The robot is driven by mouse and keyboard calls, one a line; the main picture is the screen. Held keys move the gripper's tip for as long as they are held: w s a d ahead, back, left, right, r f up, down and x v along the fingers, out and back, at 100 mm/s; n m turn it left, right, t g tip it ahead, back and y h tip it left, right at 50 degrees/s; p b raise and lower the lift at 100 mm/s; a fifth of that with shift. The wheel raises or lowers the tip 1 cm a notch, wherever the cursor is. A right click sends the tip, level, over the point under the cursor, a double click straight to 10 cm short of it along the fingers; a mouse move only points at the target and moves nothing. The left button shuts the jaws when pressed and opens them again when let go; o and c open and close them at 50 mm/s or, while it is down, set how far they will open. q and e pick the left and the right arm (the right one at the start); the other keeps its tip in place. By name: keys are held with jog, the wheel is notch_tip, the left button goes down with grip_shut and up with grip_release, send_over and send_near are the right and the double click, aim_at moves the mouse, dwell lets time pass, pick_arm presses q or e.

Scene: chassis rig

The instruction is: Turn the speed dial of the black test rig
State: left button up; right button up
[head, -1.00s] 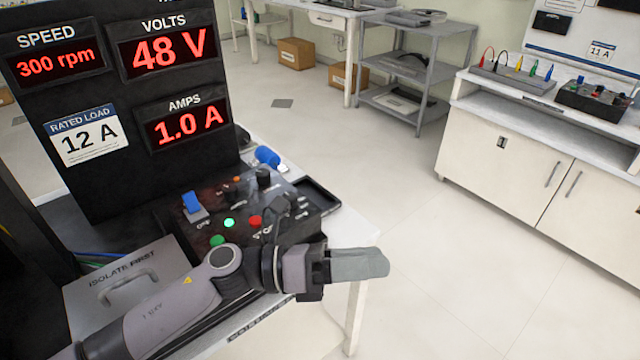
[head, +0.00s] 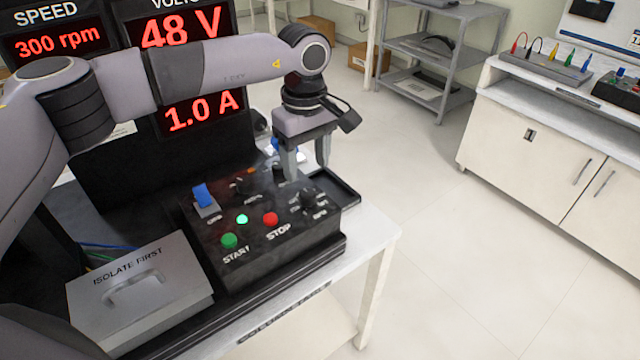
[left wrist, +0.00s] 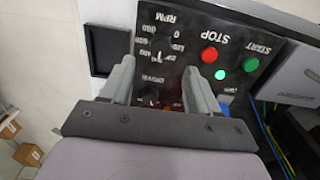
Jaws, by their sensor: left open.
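The black test rig has a sloping control panel (head: 262,250) on the bench. The speed dial (head: 307,198) is a black knob at the panel's right side, with white marks around it. In the left wrist view the speed dial (left wrist: 160,45) appears upside down by "RPM", just beyond the fingertips. My left gripper (head: 307,168) points down over the panel's far right part. Its fingers are open and apart, and I see nothing held. Another black knob (left wrist: 150,97) shows between the fingers. The speed display (head: 60,45) reads 300 rpm. My right gripper is not in view.
A green START button (head: 229,241), a red STOP button (head: 270,219), a lit green lamp (head: 242,219) and a blue switch (head: 203,197) share the panel. A grey "ISOLATE FIRST" box (head: 140,295) stands at left. A black tray (head: 335,188) lies right of the panel.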

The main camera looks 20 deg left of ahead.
aim_at(308, 193)
pick_arm(q)
jog(key=shift+f+p, duration=0.55)
jog(key=shift+f, duration=2.95)
jog(key=shift+c, duration=0.3)
jog(key=c, duration=1)
